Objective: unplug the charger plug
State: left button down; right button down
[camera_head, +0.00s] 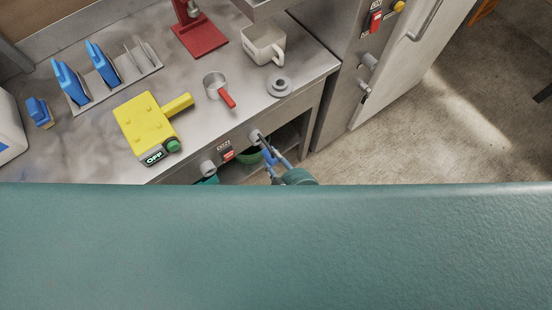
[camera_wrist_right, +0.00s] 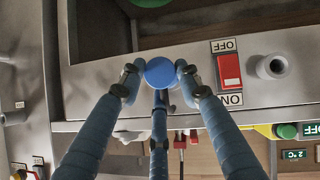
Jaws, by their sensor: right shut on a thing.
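The blue charger plug (camera_wrist_right: 160,72) shows its round end in the right wrist view, between the fingertips of my right gripper (camera_wrist_right: 158,82). In the head view my right gripper (camera_head: 264,150) is at the counter's front edge, beside a grey round socket (camera_head: 255,136). Its fingers are shut on the plug, which they mostly hide in the head view. I cannot tell how far the plug sits in the socket. A red switch (camera_wrist_right: 229,70) with ON and OFF labels is beside the plug, and a second grey socket (camera_wrist_right: 271,66) is beyond it.
On the steel counter (camera_head: 90,145) are a yellow box (camera_head: 144,122), a small pot (camera_head: 215,86), a mug (camera_head: 263,44) and a rack (camera_head: 115,82) with blue devices. A cabinet (camera_head: 352,60) stands at the right. The floor (camera_head: 420,130) there is clear.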

aim_at(270, 154)
jog(key=shift+w+a, duration=0.15)
jog(key=shift+w, duration=0.1)
jog(key=shift+w+a, duration=0.9)
jog(key=shift+w, duration=0.3)
jog(key=c, duration=1.2)
grip_release()
jog(key=shift+o, duration=0.2)
jog(key=shift+s, duration=0.1)
jog(key=v, duration=1.2)
